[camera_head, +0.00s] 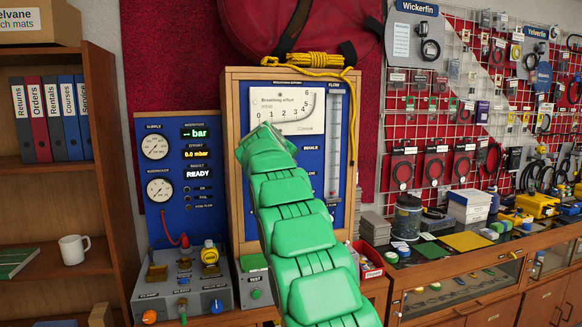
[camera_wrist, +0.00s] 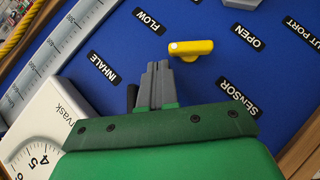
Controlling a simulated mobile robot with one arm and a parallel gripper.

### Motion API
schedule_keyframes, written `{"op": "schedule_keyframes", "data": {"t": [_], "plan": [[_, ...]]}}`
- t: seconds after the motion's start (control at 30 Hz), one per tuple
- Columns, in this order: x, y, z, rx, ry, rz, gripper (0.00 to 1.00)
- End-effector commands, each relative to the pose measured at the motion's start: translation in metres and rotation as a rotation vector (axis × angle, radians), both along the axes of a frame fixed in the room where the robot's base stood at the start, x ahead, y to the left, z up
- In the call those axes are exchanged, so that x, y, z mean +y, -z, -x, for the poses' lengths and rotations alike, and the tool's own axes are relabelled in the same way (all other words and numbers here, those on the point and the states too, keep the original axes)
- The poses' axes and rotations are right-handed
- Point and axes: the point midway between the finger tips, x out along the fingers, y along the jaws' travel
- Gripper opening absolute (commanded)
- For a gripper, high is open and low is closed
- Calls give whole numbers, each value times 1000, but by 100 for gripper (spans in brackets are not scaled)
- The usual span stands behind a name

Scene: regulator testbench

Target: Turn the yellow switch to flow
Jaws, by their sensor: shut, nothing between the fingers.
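The yellow switch (camera_wrist: 195,47) shows in the wrist view as a short bar standing off the blue panel (camera_wrist: 100,38). A pale dot marks its left end. The FLOW label (camera_wrist: 150,22) is up and left of it, and the OPEN label (camera_wrist: 248,37) is to its right. My gripper (camera_wrist: 156,66) is shut and empty, its grey fingertips just below and left of the switch's dotted end. A small gap seems to lie between them, but I cannot tell the depth. In the head view my green arm (camera_head: 297,225) hides the switch.
The INHALE label (camera_wrist: 105,67) and a flow tube (camera_wrist: 50,60) are left of my fingers; the SENSOR label (camera_wrist: 238,100) is right. The white gauge (camera_wrist: 35,130) is close at lower left. A grey test box (camera_head: 195,287) stands left of my arm.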

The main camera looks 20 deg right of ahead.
Motion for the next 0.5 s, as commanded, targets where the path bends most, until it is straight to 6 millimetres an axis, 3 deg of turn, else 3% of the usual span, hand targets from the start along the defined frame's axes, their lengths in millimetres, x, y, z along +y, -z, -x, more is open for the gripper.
{"op": "schedule_keyframes", "data": {"t": [0.5], "plan": [[7,-11,-1,-1,-2,0,0]]}}
